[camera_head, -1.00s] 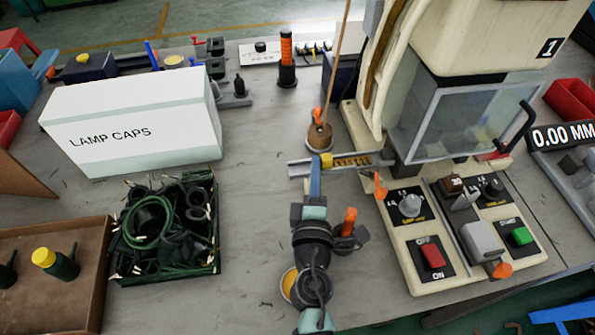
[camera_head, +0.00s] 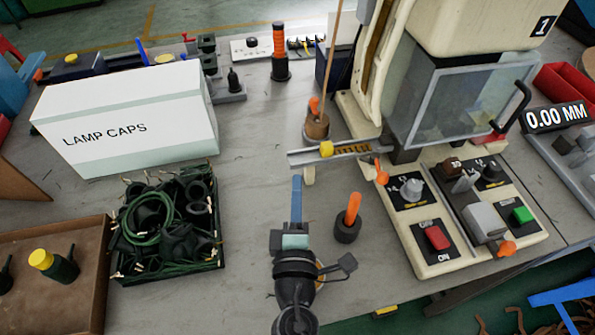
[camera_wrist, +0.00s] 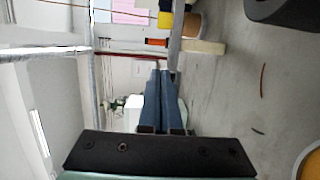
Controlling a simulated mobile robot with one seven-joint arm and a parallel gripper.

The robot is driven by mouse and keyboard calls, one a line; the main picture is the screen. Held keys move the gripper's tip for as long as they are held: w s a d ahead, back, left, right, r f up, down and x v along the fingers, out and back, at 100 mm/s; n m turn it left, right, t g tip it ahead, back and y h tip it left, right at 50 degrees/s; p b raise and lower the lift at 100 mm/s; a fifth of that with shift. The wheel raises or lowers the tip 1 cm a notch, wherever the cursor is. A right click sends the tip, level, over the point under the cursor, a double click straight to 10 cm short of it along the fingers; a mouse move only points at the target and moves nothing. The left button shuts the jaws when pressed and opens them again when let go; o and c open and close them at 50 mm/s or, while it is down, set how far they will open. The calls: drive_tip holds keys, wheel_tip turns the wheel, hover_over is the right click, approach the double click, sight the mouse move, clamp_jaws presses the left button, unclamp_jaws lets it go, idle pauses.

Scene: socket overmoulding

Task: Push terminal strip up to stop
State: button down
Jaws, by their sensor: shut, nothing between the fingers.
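The terminal strip (camera_head: 352,148), golden-yellow with dark segments, lies in a grey rail (camera_head: 304,156) at the left of the machine. A bright yellow block (camera_head: 326,149) sits at the strip's left end; I cannot tell if they touch. The block also shows at the top of the wrist view (camera_wrist: 165,20). My gripper (camera_head: 297,179) is shut and empty, its blue fingers below the rail's left end in the head view and apart from the strip. In the wrist view its fingertips (camera_wrist: 159,72) point toward the rail. The stop cannot be made out.
An orange-handled tool (camera_head: 350,212) stands right of my gripper. A wooden holder (camera_head: 317,127) is just behind the rail. The machine's control panel (camera_head: 432,215) is to the right.

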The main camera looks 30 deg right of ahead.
drive_tip(key=shift+b+v, duration=0.35)
drive_tip(key=shift+v, duration=1.45)
drive_tip(key=shift+a, duration=0.1)
